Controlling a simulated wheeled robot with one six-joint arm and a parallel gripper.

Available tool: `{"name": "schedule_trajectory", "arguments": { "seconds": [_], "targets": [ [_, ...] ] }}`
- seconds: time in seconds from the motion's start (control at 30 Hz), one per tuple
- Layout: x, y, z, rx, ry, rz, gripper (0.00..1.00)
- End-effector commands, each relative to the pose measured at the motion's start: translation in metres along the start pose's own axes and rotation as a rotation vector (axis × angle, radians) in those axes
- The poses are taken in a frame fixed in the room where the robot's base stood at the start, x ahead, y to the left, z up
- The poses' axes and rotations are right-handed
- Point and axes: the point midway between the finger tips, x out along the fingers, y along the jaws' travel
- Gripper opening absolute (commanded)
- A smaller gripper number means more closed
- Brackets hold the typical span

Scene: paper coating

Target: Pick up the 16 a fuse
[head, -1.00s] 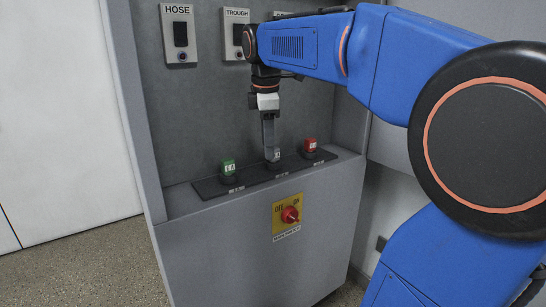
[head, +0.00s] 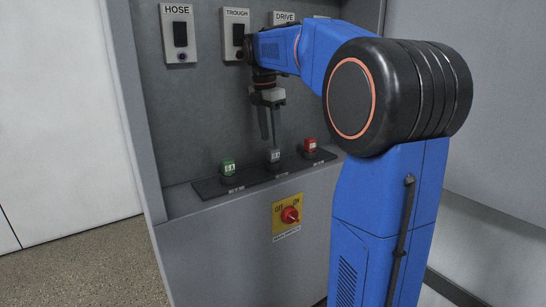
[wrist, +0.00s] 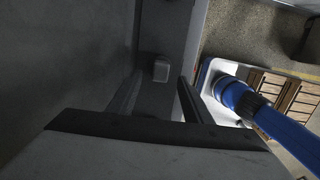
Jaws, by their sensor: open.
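Three fuses stand upright in a row on a dark strip (head: 253,181): a green one (head: 228,167) at left, a grey one (head: 272,156) in the middle and a red one (head: 310,145) at right. Their small labels are too small to read, so I cannot tell the 16 A fuse by its marking. My gripper (head: 271,141) points down, open and empty, with its fingertips just above the grey fuse. In the wrist view the grey fuse (wrist: 161,70) shows beyond and between the two open fingers (wrist: 158,88), apart from both.
The strip lies on a grey cabinet ledge with a back panel close behind. Switch plates marked HOSE (head: 179,33), TROUGH (head: 237,34) and DRIVE (head: 284,18) are above. A red rotary switch (head: 290,214) on a yellow plate is on the cabinet front.

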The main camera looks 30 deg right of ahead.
Motion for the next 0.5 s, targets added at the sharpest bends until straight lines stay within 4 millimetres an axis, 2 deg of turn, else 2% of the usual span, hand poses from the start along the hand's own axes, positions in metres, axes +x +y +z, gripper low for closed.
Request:
{"name": "schedule_trajectory", "arguments": {
  "seconds": [0.23,0.5],
  "targets": [
    [0.016,-0.001,0.0,0.001,0.0,-0.001,0.45],
    [0.051,-0.001,0.001,0.0,0.0,-0.001,0.45]
  ]
}}
